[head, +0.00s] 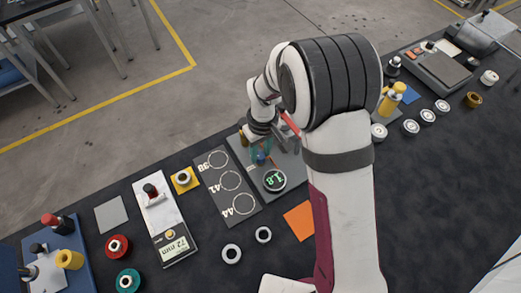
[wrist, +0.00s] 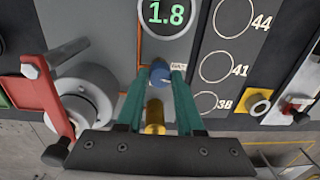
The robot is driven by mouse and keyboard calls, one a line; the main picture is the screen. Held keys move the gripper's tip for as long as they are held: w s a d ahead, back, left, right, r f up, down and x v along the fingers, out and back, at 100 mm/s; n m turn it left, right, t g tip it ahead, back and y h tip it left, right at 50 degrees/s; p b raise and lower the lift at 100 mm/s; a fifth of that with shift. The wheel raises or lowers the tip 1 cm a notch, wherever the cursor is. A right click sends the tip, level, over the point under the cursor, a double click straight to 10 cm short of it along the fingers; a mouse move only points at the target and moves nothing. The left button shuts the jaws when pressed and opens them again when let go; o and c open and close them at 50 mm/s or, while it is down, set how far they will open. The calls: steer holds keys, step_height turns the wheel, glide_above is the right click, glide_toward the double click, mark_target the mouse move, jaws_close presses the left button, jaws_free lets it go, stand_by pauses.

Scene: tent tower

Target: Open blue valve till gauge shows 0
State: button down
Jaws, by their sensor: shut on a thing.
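The blue valve (wrist: 160,75) is a small round knob on a grey panel, between the green fingertips of my gripper (wrist: 161,71) in the wrist view. The fingers are closed on its two sides. In the head view the blue valve (head: 261,158) shows just below my gripper (head: 261,151), partly hidden by it. The round gauge (wrist: 166,12) reads 1.8 in green digits; it also shows in the head view (head: 275,180). A brass cylinder (wrist: 154,115) stands behind the valve, between the fingers.
A red lever (wrist: 50,95) on a grey round fitting stands beside my gripper. A dark plate with rings marked 38, 41 and 44 (head: 228,186) adjoins the panel. An orange square (head: 300,220) and white rings (head: 232,254) lie on the dark table. My arm covers the table's middle.

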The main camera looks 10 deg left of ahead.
steer(key=m, duration=0.4)
steer(key=shift+m, duration=0.3)
steer(key=m, duration=0.3)
steer(key=shift+m, duration=0.4)
steer(key=m, duration=0.4)
steer(key=shift+s, duration=0.1)
steer(key=shift+m, duration=1.9)
steer(key=c, duration=0.5)
jaws_free()
steer(key=shift+c, duration=0.2)
